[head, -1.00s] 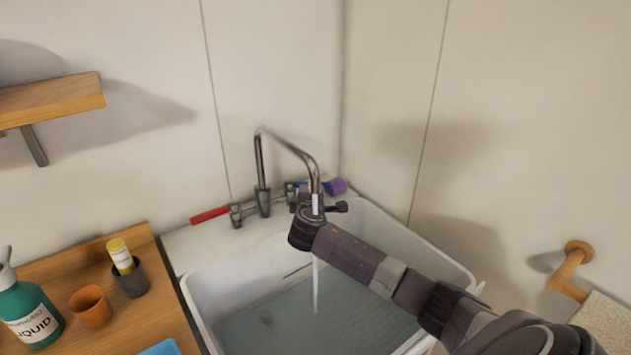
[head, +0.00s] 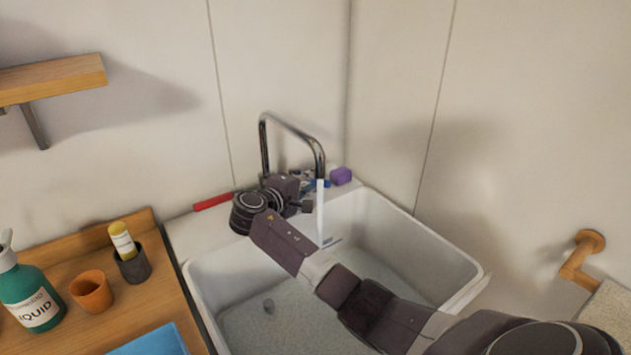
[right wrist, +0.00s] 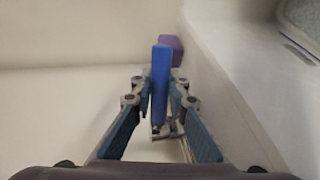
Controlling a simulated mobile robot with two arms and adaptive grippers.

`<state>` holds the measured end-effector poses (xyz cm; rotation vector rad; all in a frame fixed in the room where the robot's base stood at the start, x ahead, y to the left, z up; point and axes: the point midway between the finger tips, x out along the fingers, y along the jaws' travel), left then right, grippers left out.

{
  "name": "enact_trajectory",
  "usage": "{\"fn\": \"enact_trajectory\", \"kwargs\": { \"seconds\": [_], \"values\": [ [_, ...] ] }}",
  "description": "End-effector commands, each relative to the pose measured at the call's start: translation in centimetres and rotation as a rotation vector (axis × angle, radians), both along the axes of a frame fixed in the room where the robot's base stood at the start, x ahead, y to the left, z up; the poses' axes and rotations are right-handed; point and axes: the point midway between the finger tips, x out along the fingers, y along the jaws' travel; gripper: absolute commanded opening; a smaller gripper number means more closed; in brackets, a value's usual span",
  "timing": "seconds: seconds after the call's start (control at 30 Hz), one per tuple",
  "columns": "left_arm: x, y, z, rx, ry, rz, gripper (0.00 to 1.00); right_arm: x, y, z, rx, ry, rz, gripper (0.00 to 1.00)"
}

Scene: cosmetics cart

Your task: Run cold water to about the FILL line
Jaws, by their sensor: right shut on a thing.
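The chrome tap (head: 265,148) stands behind the white sink (head: 206,268), and a white stream of water (head: 320,208) falls from its spout. Shallow-looking water (head: 310,325) covers the basin floor, partly hidden by my right arm. I cannot read a FILL mark. The red handle (head: 212,201) points left. The blue handle (right wrist: 160,85) stands between the fingers of my right gripper (right wrist: 160,112), which is shut on it; its blue end also shows beside the spout in the head view (head: 327,183). My left gripper is out of view.
A purple block (head: 341,175) sits on the back ledge. A wooden counter (head: 130,310) at left holds a green liquid bottle (head: 35,298), an orange cup (head: 91,291) and a dark cup (head: 133,265) with a yellow tube. A wooden wall peg (head: 580,257) is at right.

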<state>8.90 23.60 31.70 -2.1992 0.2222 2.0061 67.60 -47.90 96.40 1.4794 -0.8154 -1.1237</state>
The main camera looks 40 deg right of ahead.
Motion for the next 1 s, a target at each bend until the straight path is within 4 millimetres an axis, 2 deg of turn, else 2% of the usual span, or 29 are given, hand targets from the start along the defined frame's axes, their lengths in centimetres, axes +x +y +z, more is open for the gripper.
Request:
{"fn": "enact_trajectory", "kwargs": {
  "seconds": [0.3, 0.33, 0.5, 0.8, 1.0],
  "values": [
    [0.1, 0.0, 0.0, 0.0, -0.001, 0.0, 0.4, 0.0, -0.2, 0.1, -0.001, -0.002, -0.003, 0.0],
    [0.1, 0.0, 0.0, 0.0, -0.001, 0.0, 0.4, 0.0, -0.2, 0.1, -0.001, -0.002, -0.003, 0.16],
    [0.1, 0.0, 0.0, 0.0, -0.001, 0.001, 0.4, 0.0, -0.1, 0.1, -0.001, -0.002, -0.002, 0.33],
    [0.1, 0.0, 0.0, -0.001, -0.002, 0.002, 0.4, -0.1, 0.2, 0.1, 0.0, -0.001, 0.0, 0.33],
    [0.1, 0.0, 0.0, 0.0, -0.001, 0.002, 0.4, -0.9, 2.8, 0.7, 0.001, -0.003, 0.003, 0.33]
  ]
}}
